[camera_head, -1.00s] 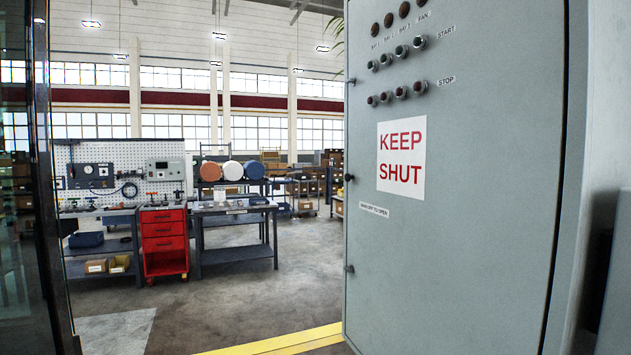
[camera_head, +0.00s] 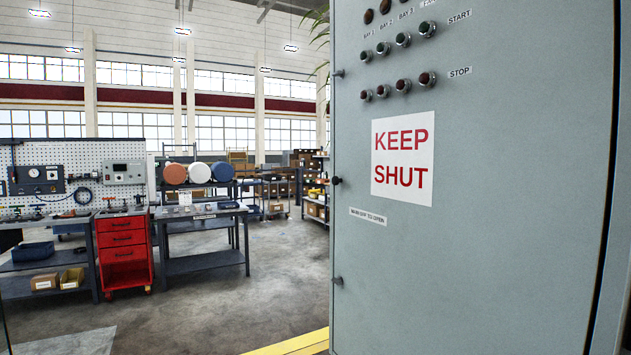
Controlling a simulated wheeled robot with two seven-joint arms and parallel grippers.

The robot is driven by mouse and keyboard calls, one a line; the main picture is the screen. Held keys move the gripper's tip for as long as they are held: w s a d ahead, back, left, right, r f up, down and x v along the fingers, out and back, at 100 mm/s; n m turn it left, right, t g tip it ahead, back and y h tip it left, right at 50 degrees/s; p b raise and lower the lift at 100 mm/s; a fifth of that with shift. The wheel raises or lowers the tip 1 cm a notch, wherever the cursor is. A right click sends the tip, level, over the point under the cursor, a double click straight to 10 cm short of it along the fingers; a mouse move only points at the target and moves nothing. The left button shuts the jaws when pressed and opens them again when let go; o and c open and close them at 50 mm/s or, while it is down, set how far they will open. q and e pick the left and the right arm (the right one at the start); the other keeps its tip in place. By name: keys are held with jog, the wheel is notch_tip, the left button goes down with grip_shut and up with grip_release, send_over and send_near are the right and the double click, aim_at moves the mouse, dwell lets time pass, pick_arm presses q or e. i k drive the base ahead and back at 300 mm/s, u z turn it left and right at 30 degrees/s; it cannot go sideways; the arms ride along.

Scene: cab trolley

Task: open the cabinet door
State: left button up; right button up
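The grey cabinet door (camera_head: 470,270) fills the right half of the head view and appears shut. It bears a white sign (camera_head: 402,158) reading "KEEP SHUT" in red and a small label (camera_head: 368,216) below it. Small dark knobs or latches sit along its left edge, with the middle one (camera_head: 336,181) level with the sign. Rows of push buttons (camera_head: 394,90) marked START and STOP are near the top. A dark gap (camera_head: 606,200) runs down the door's right side. Neither of my grippers is in view.
Open concrete floor (camera_head: 215,310) lies left of the cabinet, with a yellow floor line (camera_head: 298,345) at its foot. Farther back stand a red drawer cart (camera_head: 123,250), a dark workbench (camera_head: 205,265) and a pegboard bench (camera_head: 45,270). Shelving (camera_head: 316,200) with boxes is behind.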

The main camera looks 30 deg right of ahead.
aim_at(471, 200)
jog(key=i, duration=0.85)
jog(key=z, duration=3.05)
jog(key=k, duration=0.2)
jog(key=u, duration=0.2)
